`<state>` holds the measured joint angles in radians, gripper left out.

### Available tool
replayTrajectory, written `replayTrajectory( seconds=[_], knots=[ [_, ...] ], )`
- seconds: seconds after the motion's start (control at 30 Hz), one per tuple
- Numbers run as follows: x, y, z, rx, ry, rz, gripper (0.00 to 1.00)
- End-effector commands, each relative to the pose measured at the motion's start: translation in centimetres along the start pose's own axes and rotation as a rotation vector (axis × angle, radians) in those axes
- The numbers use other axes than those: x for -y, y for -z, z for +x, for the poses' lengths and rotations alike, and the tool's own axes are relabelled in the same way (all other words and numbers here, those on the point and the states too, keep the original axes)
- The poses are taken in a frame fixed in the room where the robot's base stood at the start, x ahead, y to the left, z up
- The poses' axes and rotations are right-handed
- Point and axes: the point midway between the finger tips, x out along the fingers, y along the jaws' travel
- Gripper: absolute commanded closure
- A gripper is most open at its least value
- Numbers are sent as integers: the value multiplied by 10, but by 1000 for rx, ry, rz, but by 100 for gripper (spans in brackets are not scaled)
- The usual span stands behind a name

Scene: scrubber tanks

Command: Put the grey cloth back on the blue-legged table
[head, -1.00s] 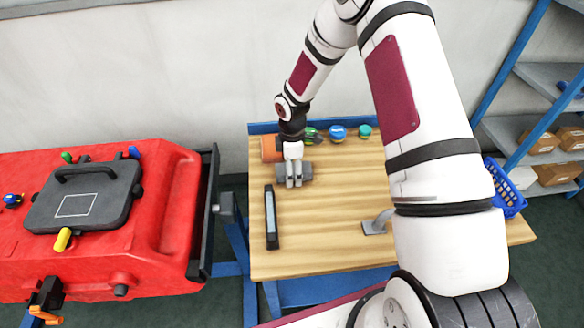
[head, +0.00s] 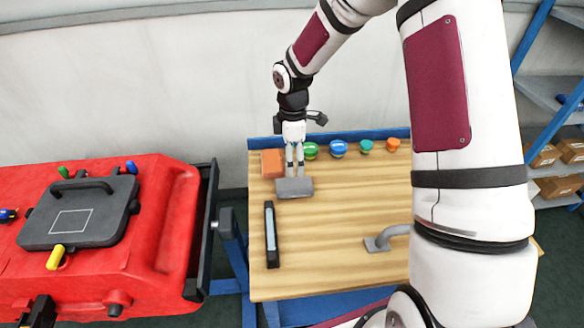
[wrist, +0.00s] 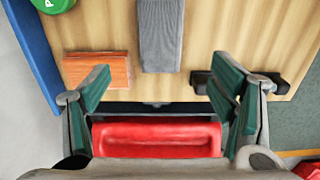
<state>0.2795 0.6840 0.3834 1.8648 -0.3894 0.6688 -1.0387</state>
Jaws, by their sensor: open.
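The grey cloth (head: 294,188) lies on the wooden top of the blue-legged table (head: 335,265), near its back left. It is a small folded rectangle lying flat. In the wrist view the cloth (wrist: 159,36) shows as a ribbed grey strip at the top, ahead of the fingers and not between them. My gripper (head: 294,172) is above the table at the back left, over the cloth's far edge in the head view. In the wrist view my gripper (wrist: 160,88) has its fingers spread wide with nothing held between them.
An orange block (head: 271,163) is left of the cloth. Several coloured knobs, including a blue one (head: 338,148), line the back edge. A black bar (head: 271,235) lies in front, and a grey handled tool (head: 378,243) to the right. The red tank (head: 175,235) stands left.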

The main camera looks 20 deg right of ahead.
Motion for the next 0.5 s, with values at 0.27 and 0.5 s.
replayTrajectory(
  seconds=[0.27, 0.5],
  knots=[
    [7, -5, -41, 22, -34, 66, 22],
    [44, -21, -133, 54, -147, 327, 22]
  ],
)
